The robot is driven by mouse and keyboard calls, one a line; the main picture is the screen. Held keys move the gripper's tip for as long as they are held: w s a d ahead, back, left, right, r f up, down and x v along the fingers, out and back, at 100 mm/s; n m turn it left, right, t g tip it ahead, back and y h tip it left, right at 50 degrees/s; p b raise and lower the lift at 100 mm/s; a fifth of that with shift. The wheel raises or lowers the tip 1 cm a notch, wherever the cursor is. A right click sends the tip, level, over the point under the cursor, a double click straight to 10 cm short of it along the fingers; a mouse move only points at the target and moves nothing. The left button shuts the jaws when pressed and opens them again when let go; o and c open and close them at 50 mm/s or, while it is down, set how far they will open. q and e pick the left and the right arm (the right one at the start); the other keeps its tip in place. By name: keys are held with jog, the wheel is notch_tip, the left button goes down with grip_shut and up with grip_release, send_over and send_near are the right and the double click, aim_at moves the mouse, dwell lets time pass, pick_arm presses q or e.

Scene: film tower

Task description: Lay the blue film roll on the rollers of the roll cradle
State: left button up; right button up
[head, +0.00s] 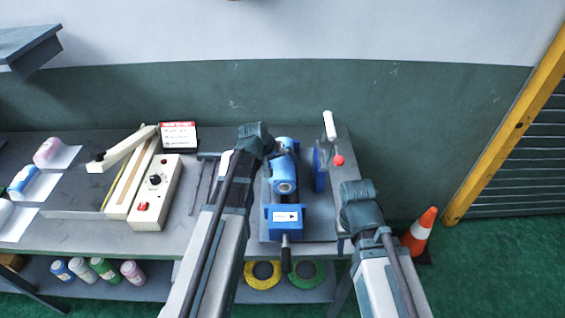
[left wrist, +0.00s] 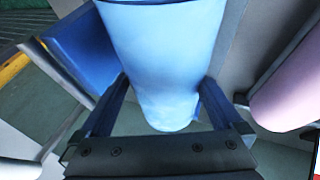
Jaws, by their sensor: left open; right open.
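The blue film roll (head: 285,170) lies lengthwise over the dark rollers of the roll cradle (head: 287,216), behind its near blue end block. Its near end faces me. I cannot see clearly how it meets the rollers. My left gripper (head: 276,156) is open, with its fingers around the far part of the roll. In the left wrist view the light blue roll (left wrist: 165,60) stands between the two spread fingers (left wrist: 158,112). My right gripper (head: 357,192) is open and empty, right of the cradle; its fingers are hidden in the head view.
A blue block (head: 320,165) and a white lever with a red ball (head: 338,159) stand right of the roll. A cream control box (head: 156,192) and a red-topped sign (head: 180,135) are to the left. Several rolls lie at far left. An orange cone (head: 421,231) stands on the floor.

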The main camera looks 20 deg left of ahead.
pick_arm(q)
jog(key=p+v, duration=1.1)
jog(key=v, duration=0.2)
jog(key=shift+r, duration=0.25)
jog(key=shift+s, duration=0.15)
jog(key=shift+f, duration=0.1)
jog(key=s+d+f+m+g+y+b, duration=0.2)
jog(key=s+d+f+m+g, duration=0.1)
jog(key=s+d, duration=0.5)
jog(key=s+d+f+m+g+y+b, duration=0.2)
jog(key=s+d+f+m+g, duration=0.1)
jog(key=s+d, duration=0.5)
jog(key=shift+s+d+f+m+b, duration=0.2)
jog(key=shift+s+f+m+b, duration=0.15)
jog(key=shift+s+f+m, duration=0.55)
